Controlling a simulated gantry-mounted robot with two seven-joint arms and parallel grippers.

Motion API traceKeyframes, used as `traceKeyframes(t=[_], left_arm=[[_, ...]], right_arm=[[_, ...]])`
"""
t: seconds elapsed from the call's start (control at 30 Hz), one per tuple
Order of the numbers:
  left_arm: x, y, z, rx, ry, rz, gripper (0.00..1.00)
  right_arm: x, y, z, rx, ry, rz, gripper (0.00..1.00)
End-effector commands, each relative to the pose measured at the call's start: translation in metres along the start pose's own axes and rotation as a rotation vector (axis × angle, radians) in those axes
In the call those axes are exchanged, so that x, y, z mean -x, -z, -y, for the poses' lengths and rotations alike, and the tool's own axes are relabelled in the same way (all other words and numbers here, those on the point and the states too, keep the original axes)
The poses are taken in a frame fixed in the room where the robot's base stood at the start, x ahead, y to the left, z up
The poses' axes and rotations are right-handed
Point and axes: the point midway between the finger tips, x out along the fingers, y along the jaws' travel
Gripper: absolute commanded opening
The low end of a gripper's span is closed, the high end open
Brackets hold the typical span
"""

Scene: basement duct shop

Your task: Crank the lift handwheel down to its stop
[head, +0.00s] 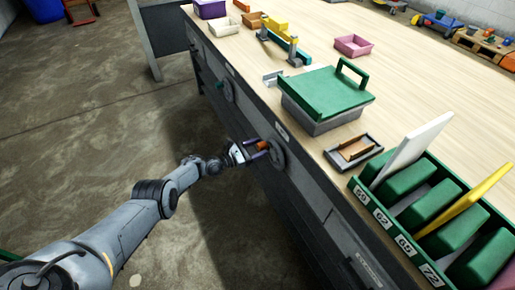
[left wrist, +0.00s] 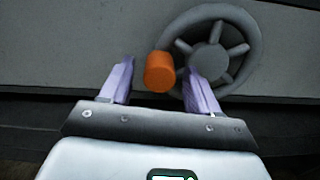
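The grey lift handwheel (left wrist: 250,47) is spoked and mounted on the dark side face of the bench. An orange knob (left wrist: 160,72) stands out from its rim, at the wheel's left in the left wrist view. In the head view the handwheel (head: 277,155) is partly covered by my left gripper (head: 258,150). My left gripper is open, its two purple fingers (left wrist: 160,80) on either side of the orange knob with gaps showing on both sides. The right finger overlaps the wheel in the picture. In the head view the knob (head: 262,145) shows between the fingers. My right gripper is not in view.
On the wooden bench top (head: 420,75) are a green-lidded box (head: 322,95), a small tray (head: 352,152) and a numbered green rack (head: 410,240).

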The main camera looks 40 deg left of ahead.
Motion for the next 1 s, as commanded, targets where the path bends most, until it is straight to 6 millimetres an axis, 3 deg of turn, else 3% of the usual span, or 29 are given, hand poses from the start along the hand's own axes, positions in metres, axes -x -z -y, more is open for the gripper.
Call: traceKeyframes(t=[0.37,0.8,1.0], left_arm=[[0.009,-0.003,-0.001,-0.001,-0.001,0.001,0.61],[0.079,-0.004,-0.001,-0.001,-0.001,0.000,0.61],[0.101,-0.002,-0.001,-0.001,0.000,0.001,0.61]], right_arm=[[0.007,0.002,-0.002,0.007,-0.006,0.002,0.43],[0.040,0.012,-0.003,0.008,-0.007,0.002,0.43],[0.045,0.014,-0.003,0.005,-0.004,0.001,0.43]])
